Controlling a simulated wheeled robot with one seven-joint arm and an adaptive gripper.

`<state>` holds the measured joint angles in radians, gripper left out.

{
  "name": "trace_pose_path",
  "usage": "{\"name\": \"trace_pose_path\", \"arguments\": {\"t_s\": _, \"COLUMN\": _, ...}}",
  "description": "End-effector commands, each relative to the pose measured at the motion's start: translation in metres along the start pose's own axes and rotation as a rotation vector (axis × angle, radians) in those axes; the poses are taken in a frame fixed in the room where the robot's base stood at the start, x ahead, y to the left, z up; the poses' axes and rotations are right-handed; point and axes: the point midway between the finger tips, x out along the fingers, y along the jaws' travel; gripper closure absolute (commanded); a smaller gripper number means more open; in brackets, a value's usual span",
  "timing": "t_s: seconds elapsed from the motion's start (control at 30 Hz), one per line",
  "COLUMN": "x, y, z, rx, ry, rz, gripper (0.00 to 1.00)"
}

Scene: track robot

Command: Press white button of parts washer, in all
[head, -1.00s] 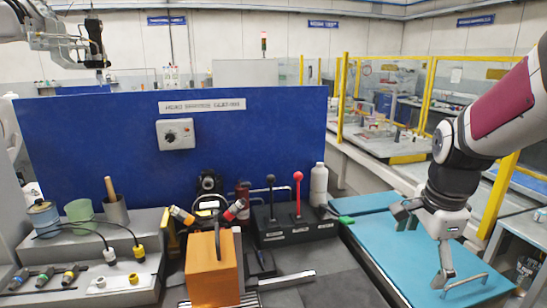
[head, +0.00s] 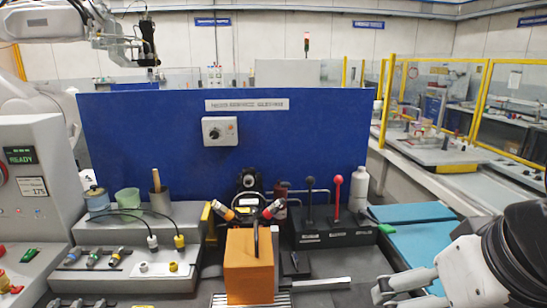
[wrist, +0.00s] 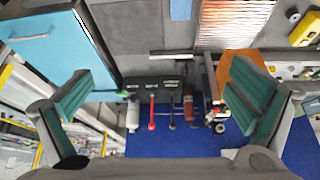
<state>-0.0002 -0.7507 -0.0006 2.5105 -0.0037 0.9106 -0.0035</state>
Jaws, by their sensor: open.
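A grey machine (head: 40,200) with a small screen reading READY stands at the left edge of the head view. It may be the parts washer, but no label confirms this. Red and green controls (head: 28,256) sit on its lower front panel, which the picture edge cuts off. I cannot make out a white button on it. My gripper (head: 402,296) is at the bottom right of the head view, far from that machine. In the wrist view my gripper (wrist: 160,95) has its two green-padded fingers wide apart, with nothing held between them.
An orange block (head: 249,270) stands at front centre. Behind it are a blue panel (head: 150,140) with a knob box (head: 220,131), a lever box (head: 335,232) and a white bottle (head: 359,190). Grey steps (head: 120,280) carry cables and plugs. A teal surface (head: 420,245) lies at right.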

Motion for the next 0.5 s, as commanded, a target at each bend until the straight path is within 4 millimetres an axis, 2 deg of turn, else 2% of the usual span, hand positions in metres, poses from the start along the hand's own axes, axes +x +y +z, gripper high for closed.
{"name": "trace_pose_path", "arguments": {"t_s": 0.03, "x": 0.0, "y": 0.0001, "z": -0.0002, "rx": 0.001, "ry": 0.0, "rz": 0.0, "gripper": 0.07}}
{"name": "trace_pose_path", "arguments": {"t_s": 0.07, "x": 0.0, "y": 0.0001, "z": -0.0002, "rx": 0.001, "ry": 0.0, "rz": 0.0, "gripper": 0.14}}
{"name": "trace_pose_path", "arguments": {"t_s": 0.43, "x": 0.0, "y": 0.0002, "z": -0.0005, "rx": 0.003, "ry": 0.0, "rz": 0.001, "gripper": 0.97}}
{"name": "trace_pose_path", "arguments": {"t_s": 0.5, "x": 0.0, "y": 0.0003, "z": -0.0005, "rx": 0.004, "ry": 0.0, "rz": 0.001, "gripper": 1.0}}
